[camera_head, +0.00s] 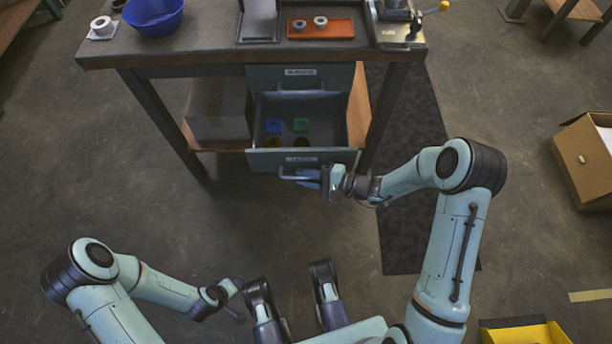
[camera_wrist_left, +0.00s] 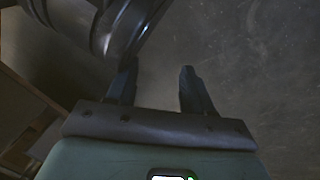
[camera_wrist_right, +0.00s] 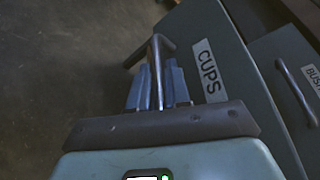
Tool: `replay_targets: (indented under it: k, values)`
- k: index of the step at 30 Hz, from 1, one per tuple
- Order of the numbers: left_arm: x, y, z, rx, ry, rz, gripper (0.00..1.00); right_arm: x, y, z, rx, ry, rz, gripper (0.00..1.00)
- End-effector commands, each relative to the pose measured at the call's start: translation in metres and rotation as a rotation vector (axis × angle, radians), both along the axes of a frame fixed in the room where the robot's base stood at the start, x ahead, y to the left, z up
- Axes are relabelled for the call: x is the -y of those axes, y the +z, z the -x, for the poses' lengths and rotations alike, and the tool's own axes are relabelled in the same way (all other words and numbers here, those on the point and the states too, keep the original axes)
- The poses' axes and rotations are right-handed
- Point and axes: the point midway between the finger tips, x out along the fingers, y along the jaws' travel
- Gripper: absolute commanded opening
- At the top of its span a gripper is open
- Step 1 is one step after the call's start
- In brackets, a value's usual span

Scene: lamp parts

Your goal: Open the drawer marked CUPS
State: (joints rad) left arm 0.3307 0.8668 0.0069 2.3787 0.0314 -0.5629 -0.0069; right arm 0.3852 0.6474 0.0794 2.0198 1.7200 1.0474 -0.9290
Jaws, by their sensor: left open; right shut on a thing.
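The drawer marked CUPS (camera_head: 268,160) is the lower one in the cabinet under the workbench, and it stands pulled well out. Its inside shows, with small blue and green pieces and dark round ones on its floor. Its CUPS label (camera_wrist_right: 207,70) reads clearly in the right wrist view. My right gripper (camera_head: 322,178) is at the drawer front, shut on the bar handle (camera_wrist_right: 157,48), which runs between its fingers. My left gripper (camera_head: 232,298) is low at the left, far from the drawer; the left wrist view shows its fingers (camera_wrist_left: 158,82) apart and empty.
The drawer above (camera_head: 290,76) is closed; its label is partly cut off. The workbench (camera_head: 225,50) carries a blue bowl (camera_head: 153,17) and an orange tray (camera_head: 338,29). The floor before the drawer is clear.

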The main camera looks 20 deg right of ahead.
Motion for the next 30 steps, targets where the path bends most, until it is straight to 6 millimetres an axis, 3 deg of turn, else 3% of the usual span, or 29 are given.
replay_targets:
  k: [8, 9, 20, 30]
  values:
    - [0.0, 0.0, 0.0, 0.001, 0.0, 0.0, 0.51, 0.001, 0.001, -0.001, 0.002, -0.002, 0.001, 0.0]
    - [0.0, 0.0, 0.0, 0.0, 0.0, 0.0, 0.51, 0.001, 0.001, -0.001, 0.002, -0.002, 0.001, 0.23]
    - [0.0, 0.002, -0.002, 0.005, 0.0, 0.0, 0.51, 0.005, 0.002, 0.002, 0.001, -0.003, 0.002, 0.23]
    - [0.005, 0.028, -0.024, 0.083, -0.005, -0.002, 0.51, 0.058, 0.017, 0.039, 0.001, -0.007, 0.002, 0.23]
